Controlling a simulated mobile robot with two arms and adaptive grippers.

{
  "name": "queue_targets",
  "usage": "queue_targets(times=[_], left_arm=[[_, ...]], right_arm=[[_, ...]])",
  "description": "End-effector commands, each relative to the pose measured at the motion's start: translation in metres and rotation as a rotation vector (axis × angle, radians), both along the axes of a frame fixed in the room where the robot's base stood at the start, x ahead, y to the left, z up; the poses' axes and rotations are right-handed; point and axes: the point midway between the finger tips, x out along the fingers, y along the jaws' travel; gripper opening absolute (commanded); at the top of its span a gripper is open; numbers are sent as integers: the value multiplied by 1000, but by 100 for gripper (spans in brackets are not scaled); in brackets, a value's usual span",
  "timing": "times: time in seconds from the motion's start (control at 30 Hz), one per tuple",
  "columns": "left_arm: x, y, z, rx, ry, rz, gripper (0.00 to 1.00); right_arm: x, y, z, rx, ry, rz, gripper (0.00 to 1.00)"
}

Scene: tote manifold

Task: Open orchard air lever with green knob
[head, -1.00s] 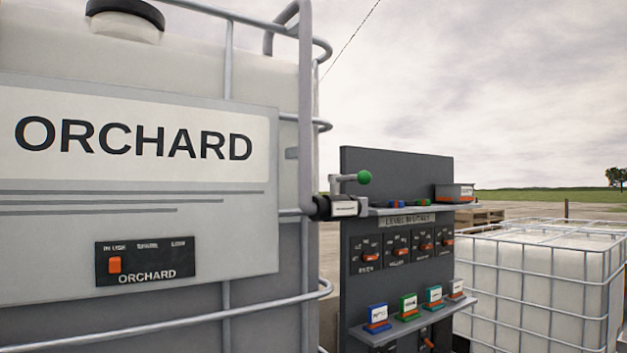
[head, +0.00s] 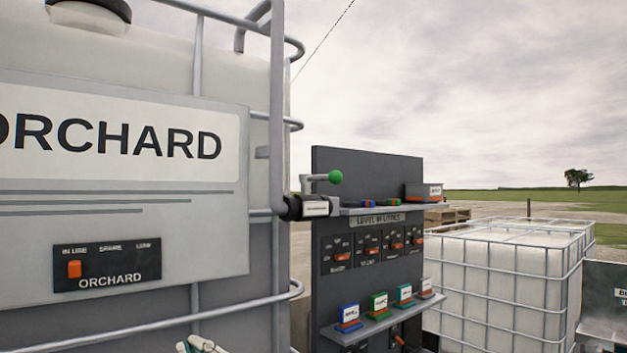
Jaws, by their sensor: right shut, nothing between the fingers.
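The orchard tank (head: 260,85) is a large pale tote in a grey tube cage, filling the left of the head view. The air valve (head: 293,207) sticks out at the tank's right edge, black with a white tag. Its grey lever (head: 314,179) stands above it and points right, ending in a round green knob (head: 336,176). A small pale, teal-edged part of my right gripper (head: 200,345) shows at the bottom edge, well below and left of the knob. It is shut and empty, most of it cut off. My left gripper is not in view.
The orchard switch panel (head: 108,284) has its orange slider under IN USE. A dark board (head: 366,165) with shelves, tags and orange switches stands close behind the valve. Cage tubes (head: 278,130) run beside the valve. Another caged tote (head: 490,285) stands at right.

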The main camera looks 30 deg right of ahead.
Motion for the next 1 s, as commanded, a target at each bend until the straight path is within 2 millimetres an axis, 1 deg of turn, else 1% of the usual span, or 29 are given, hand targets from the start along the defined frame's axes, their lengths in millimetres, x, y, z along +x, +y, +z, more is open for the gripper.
queue_targets(times=[0.03, 0.07, 0.1, 0.17, 0.2, 0.27, 0.3, 0.37, 0.4, 0.47, 0.5, 0.57, 0.6, 0.7, 0.8, 0.87, 0.93, 1.0], left_arm=[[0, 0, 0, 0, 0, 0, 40], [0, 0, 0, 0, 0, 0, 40], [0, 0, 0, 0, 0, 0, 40], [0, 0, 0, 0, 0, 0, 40], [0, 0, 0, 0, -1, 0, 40], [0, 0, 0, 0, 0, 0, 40], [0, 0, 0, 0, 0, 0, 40], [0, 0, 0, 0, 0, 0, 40], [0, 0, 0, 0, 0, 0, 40], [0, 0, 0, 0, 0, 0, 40], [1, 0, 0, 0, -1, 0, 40], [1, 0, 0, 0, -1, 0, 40], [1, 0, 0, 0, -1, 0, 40], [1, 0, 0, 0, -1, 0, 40], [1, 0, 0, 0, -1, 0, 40], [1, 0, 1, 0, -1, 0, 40], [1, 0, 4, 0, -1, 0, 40], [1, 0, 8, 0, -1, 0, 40]], right_arm=[[-18, 24, 35, -144, -124, 67, 0], [-27, 38, 48, -233, -176, 102, 0], [-37, 54, 60, -359, -230, 136, 0], [-46, 71, 69, -554, -276, 157, 0], [-48, 77, 73, -685, -285, 150, 0], [-43, 76, 78, -871, -265, 99, 0], [-36, 69, 82, -983, -231, 41, 0], [-24, 46, 94, -1122, -152, -81, 0], [-16, 26, 106, -1188, -87, -185, 0], [-9, -13, 129, -1243, 25, -356, 0], [-8, -40, 146, -1249, 100, -470, 0], [-13, -80, 172, -1222, 206, -635, 0], [-19, -105, 187, -1185, 267, -730, 0], [-38, -151, 215, -1086, 380, -903, 0], [-51, -175, 228, -1016, 437, -989, 0], [-52, -181, 231, -996, 453, -1009, 0], [-49, -183, 233, -991, 460, -1015, 0], [-40, -185, 234, -992, 463, -1014, 0]])
